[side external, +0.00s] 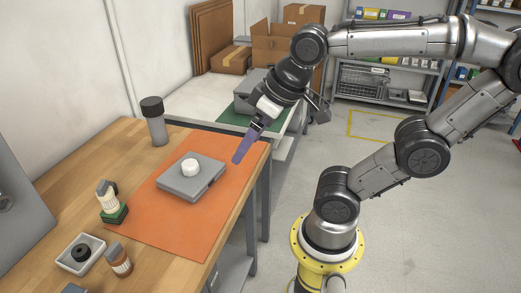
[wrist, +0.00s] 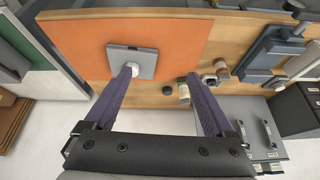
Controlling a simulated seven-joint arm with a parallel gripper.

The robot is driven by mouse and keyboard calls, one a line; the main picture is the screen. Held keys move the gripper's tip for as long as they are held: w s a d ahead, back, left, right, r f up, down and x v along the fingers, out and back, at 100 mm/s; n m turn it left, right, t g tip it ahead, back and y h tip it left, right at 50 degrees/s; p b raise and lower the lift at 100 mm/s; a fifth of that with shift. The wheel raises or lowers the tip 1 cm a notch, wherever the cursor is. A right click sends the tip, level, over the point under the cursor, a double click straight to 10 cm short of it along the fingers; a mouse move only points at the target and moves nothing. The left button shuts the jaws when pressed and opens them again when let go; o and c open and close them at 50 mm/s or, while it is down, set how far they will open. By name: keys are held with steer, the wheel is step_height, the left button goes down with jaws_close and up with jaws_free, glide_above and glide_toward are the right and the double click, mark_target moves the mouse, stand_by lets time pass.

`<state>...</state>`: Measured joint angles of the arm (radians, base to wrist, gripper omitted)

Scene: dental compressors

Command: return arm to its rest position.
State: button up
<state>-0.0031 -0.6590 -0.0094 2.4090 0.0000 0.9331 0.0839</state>
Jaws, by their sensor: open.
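My gripper (side external: 243,150) hangs in the air near the right edge of the orange mat (side external: 150,225), its purple fingers pointing down. In the wrist view my gripper (wrist: 161,73) shows its two purple fingers spread apart with nothing between them. A flat grey box (side external: 178,187) lies on the mat, to the left of the fingers and apart from them in the side view. A white round piece (side external: 190,167) sits on top of the box. In the wrist view the left fingertip overlaps the white piece, but I see no sign of a grip.
On the wooden table (side external: 60,190) stand a dark-capped grey bottle (side external: 156,125), a small bottle on a green block (side external: 114,214), a brown bottle (side external: 119,260) and a white tray (side external: 72,265) holding a black round part. Cardboard boxes (side external: 275,45) and shelves stand behind. Open floor lies right of the table.

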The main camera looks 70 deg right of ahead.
steer(key=shift+s+f+n, duration=0.5)
steer(key=shift+s+f, duration=0.5)
steer(key=shift+s, duration=0.05)
stand_by(0.5)
